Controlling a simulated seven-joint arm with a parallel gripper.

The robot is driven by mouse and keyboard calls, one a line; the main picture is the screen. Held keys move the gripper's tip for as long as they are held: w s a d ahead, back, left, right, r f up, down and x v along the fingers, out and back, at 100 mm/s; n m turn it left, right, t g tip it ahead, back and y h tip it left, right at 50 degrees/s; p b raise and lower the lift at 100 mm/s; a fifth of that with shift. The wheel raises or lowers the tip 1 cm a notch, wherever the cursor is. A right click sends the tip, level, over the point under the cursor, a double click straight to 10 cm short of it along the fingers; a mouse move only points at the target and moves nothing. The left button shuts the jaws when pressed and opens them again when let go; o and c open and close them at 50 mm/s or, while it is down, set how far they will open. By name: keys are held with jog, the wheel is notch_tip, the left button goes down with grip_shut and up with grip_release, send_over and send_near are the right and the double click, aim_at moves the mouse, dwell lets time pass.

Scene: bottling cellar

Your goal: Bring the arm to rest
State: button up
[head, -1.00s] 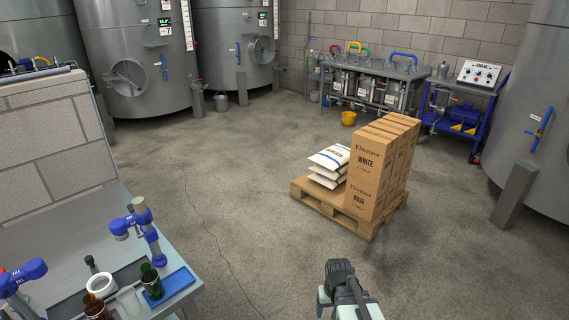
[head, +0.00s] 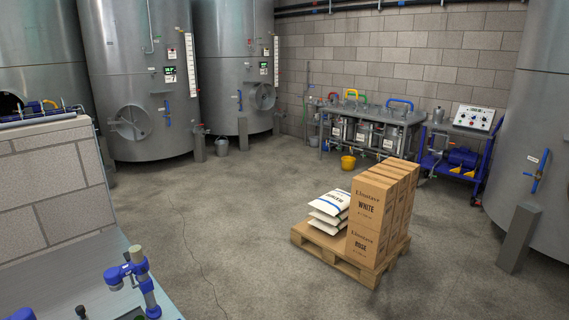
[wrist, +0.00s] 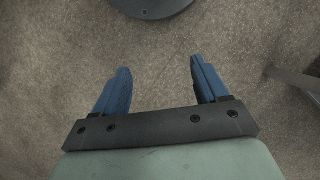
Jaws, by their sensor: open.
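My gripper (wrist: 160,88) shows in the wrist view with its two blue fingers spread apart and nothing between them. Below the fingers is bare grey-brown concrete floor. My arm and gripper are out of the head view now.
A pallet (head: 332,259) bears wine cartons (head: 369,214) and white sacks (head: 329,207) at the right. A workbench (head: 70,285) with a blue-jointed device (head: 136,276) is at the lower left. Floor between is clear.

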jog(key=s+f+g, duration=0.2)
jog(key=s+f, duration=0.3)
jog(key=s, duration=0.7)
jog(key=shift+s+f, duration=0.15)
jog(key=shift+f, duration=0.05)
